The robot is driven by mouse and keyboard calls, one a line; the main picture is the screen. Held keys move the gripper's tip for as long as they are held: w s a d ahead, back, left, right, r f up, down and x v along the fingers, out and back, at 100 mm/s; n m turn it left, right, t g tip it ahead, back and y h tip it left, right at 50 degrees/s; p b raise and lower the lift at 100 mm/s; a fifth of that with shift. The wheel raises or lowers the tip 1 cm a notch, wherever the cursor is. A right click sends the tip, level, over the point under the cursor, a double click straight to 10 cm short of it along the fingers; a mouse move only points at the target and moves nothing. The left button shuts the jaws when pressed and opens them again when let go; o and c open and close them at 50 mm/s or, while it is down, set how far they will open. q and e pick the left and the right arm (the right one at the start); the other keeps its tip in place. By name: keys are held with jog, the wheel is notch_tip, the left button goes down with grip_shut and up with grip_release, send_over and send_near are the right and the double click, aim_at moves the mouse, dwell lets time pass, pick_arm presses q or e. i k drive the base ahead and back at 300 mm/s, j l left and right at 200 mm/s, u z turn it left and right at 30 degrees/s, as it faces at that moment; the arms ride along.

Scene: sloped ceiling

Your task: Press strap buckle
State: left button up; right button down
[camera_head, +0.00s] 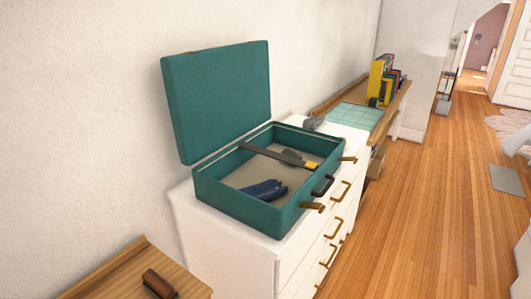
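A teal suitcase (240,208) stands open on the white dresser. Its lid (218,100) is raised upright along the wall side. A dark strap (275,154) runs across the inside of the case. A yellow buckle (311,165) sits at the strap's right end, near the front wall of the case. Whether the buckle is fastened cannot be told at this size. A dark blue folded item (262,190) and a dark green item (292,156) lie inside. The front has a black handle (322,186) and two brass latches (312,206), sticking outward. Neither of my grippers is in view.
The white dresser (232,258) has brass drawer pulls. A wooden surface with a brown object (159,284) is at the lower left. A wooden desk with books (379,80) and a light green mat (354,116) stands beyond. The wooden floor (420,220) at right is mostly clear.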

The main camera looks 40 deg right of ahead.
aim_at(310, 164)
jog(key=z, duration=1.45)
jog(key=i+j, duration=0.1)
jog(key=i, duration=0.5)
jog(key=i+j+z, duration=0.1)
jog(key=i, duration=0.5)
